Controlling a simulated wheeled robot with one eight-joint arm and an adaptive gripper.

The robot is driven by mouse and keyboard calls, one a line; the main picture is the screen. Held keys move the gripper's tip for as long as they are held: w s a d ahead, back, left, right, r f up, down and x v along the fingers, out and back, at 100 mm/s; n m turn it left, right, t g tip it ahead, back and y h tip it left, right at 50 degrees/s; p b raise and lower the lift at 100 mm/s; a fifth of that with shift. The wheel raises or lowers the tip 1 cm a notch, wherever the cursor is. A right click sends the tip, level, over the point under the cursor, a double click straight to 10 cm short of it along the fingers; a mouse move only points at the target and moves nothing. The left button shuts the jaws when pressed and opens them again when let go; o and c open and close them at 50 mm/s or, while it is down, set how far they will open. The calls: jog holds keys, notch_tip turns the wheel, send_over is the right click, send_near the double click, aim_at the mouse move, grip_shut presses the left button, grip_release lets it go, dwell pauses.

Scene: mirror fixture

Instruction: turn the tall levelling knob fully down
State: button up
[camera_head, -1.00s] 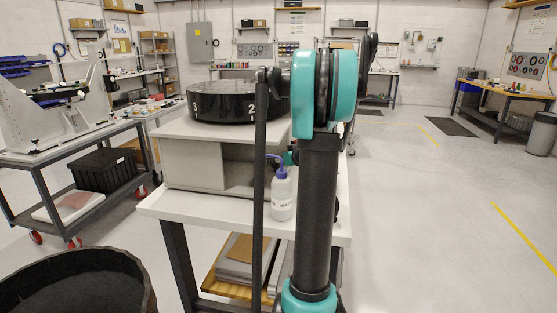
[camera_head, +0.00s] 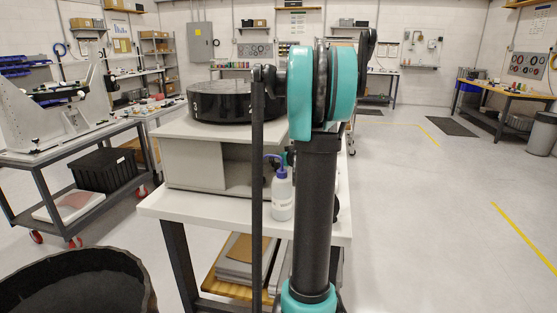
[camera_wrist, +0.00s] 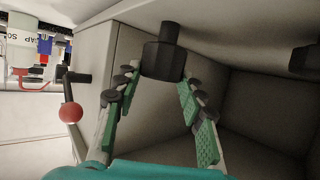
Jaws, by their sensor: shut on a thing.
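A black knob (camera_wrist: 163,60) on a short stem hangs under the grey top plate in the wrist view. My gripper (camera_wrist: 156,86) reaches up to it from below, with one green-padded finger on each side, and is shut on it. The fingertips are at the knob's lower part; the exact contact is hard to see. A second dark knob (camera_wrist: 304,60) is at the right edge, clear of my fingers. In the head view the black round mirror fixture (camera_head: 222,104) sits on the grey box stand (camera_head: 195,162). My arm hides my gripper and the knobs there.
A lever with a red ball (camera_wrist: 70,113) sticks out left of my gripper, close to the left finger. Grey walls enclose the space on the right. A wash bottle (camera_head: 282,193) stands on the white bench (camera_head: 160,207). Open floor lies right.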

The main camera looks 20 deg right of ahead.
jog(key=o, duration=1.2)
jog(key=shift+c, duration=0.2)
jog(key=shift+s, duration=0.1)
jog(key=v, duration=1.1)
jog(key=shift+s+r, duration=0.15)
jog(key=shift+s, duration=0.25)
